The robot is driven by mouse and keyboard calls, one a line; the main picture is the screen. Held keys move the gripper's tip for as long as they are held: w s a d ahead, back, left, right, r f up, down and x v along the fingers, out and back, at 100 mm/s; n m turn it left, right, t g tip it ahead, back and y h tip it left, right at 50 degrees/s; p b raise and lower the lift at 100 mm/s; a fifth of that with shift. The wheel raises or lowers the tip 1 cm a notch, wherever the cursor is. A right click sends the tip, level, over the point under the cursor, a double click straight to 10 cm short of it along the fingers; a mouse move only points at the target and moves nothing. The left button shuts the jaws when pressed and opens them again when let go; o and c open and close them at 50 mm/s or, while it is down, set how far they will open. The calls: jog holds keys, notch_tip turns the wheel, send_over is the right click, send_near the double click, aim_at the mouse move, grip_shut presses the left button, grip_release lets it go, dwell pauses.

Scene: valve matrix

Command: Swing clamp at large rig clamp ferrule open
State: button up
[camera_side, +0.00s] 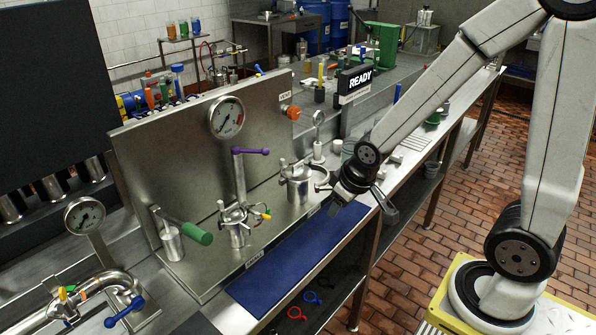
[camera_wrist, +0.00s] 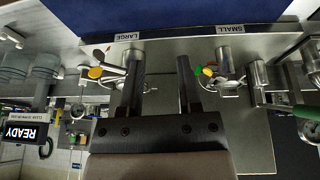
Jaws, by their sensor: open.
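The large rig ferrule (camera_side: 297,184) is a steel cylinder on the bench plate before the upright panel. In the wrist view it stands by the LARGE label, partly behind my left finger. I cannot tell whether the clamp is closed or swung apart. My gripper (camera_side: 362,210) is to the right of the large ferrule, fingers pointing down, open and empty. In the wrist view the gripper (camera_wrist: 160,66) has its fingers spread, with bare plate between them.
The small ferrule (camera_side: 238,232) stands left, with a clamp and a purple-handled valve (camera_side: 250,152) above. A green-handled part (camera_side: 188,232) is farther left. The steel panel (camera_side: 170,160) with a gauge (camera_side: 226,118) rises behind. A blue mat (camera_side: 290,262) lies clear in front.

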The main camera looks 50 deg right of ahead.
jog(key=shift+g+y, duration=0.3)
jog(key=shift+g, duration=0.5)
jog(key=s+a, duration=0.3)
jog(key=s, duration=0.1)
jog(key=shift+a, duration=0.15)
jog(key=shift+w+r, duration=0.1)
grip_shut()
jog(key=w+d+r+n+t, duration=0.1)
jog(key=w+d+n+t, duration=0.1)
jog(key=d, duration=0.7)
jog(key=w+d+r+n+t+h, duration=0.1)
jog(key=w+d+n, duration=0.3)
jog(key=d, duration=0.5)
jog(key=shift+w+d+r+n+t, duration=0.35)
jog(key=shift+w+r+n+t, duration=0.05)
jog(key=shift+n+t, duration=0.45)
